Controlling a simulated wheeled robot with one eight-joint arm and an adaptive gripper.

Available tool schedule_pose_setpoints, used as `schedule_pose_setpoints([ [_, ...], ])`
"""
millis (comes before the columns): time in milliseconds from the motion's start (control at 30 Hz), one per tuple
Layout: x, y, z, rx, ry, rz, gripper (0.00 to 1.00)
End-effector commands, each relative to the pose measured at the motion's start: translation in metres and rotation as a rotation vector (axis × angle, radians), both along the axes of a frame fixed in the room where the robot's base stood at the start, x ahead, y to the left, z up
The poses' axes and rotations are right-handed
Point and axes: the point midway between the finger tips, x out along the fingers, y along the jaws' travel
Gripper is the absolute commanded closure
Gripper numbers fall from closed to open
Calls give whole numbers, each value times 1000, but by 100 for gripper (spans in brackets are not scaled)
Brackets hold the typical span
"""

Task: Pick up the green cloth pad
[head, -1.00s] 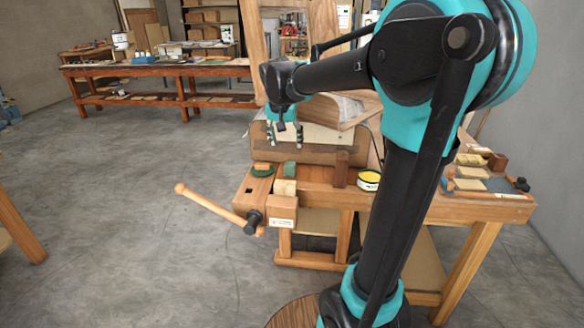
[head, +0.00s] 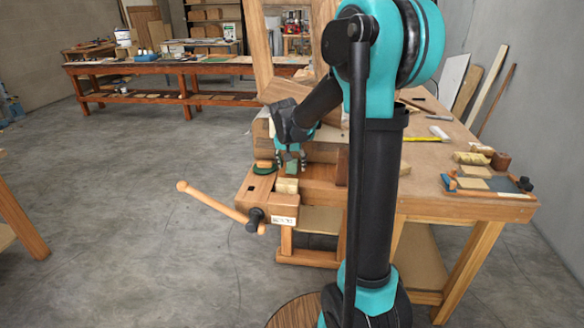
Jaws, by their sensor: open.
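A small green pad (head: 291,169) stands on the bench by the front vise, just behind a pale wooden block (head: 286,186). My gripper (head: 291,161) points down right at the green pad, its jaws open, with a finger on either side of the pad's upper part. I cannot tell whether the fingers touch it. A darker green, rounded item (head: 263,169) lies just to the left, with a small wooden piece on it.
The wooden vise (head: 258,196) with its long handle (head: 212,203) juts from the bench's front left. A brown upright block (head: 342,167) stands to the right. The bench top near the yellow strip is mostly bare.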

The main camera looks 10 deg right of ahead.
Motion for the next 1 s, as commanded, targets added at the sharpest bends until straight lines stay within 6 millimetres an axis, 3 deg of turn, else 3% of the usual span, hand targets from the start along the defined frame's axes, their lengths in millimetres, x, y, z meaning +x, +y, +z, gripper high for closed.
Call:
schedule_pose_setpoints([
  [300, 2, -1, -5, 0, 0, 1, 39],
  [667, 2, -1, -5, 0, 0, 1, 84],
  [1000, 2, -1, -1, 0, 0, 1, 84],
])
